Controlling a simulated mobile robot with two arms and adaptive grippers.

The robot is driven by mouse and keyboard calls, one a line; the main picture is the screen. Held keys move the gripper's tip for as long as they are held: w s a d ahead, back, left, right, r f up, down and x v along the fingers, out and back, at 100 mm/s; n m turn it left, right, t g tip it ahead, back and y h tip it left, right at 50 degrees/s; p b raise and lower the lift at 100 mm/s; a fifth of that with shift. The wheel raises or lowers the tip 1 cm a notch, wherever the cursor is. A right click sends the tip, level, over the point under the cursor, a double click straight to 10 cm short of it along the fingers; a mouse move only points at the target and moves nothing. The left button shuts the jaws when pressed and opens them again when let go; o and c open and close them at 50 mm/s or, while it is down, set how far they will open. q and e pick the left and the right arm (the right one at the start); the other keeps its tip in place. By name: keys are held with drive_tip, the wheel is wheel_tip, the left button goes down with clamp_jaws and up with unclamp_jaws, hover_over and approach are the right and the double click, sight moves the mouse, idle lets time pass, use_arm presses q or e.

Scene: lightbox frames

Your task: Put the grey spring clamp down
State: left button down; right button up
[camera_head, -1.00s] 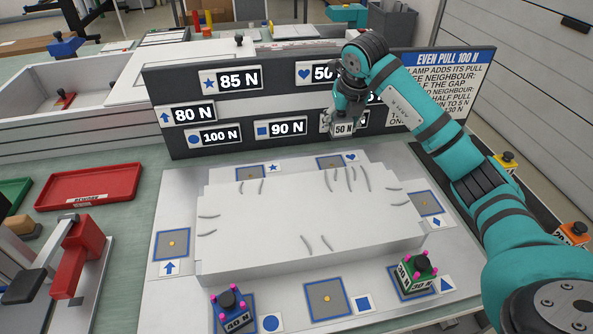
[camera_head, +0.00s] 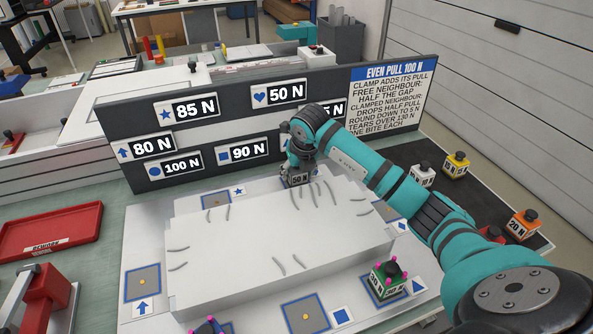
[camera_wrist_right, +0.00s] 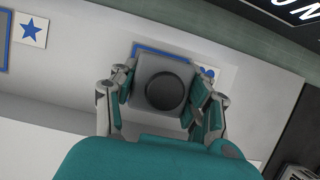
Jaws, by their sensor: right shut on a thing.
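The grey spring clamp (camera_head: 298,180), marked 50 N, is upright in my right gripper (camera_head: 299,165), behind the far edge of the white ridged block (camera_head: 280,230). In the right wrist view its dark round knob (camera_wrist_right: 167,91) sits between the two fingers of the right gripper (camera_wrist_right: 165,100), which are shut on its body. The clamp covers most of a blue-framed pad (camera_wrist_right: 148,48), and the heart card (camera_wrist_right: 207,72) shows partly beside a finger. I cannot tell whether the clamp touches the pad. My left gripper is not in view.
A green clamp (camera_head: 389,281) stands at the block's near right corner; a blue clamp (camera_head: 210,327) is cut off at the bottom. A sign board (camera_head: 225,118) stands close behind the right gripper. More clamps stand on a dark mat (camera_head: 470,195) at right. The star pad (camera_head: 215,200) is empty.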

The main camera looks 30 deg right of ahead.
drive_tip(key=shift+a+f, duration=0.1)
drive_tip(key=shift+f, duration=0.05)
drive_tip(key=o, duration=1.4)
drive_tip(key=shift+s+r, duration=0.1)
drive_tip(key=shift+r, duration=0.5)
drive_tip(key=b+v, duration=0.1)
drive_tip(key=v, duration=1)
drive_tip(key=shift+s, duration=0.2)
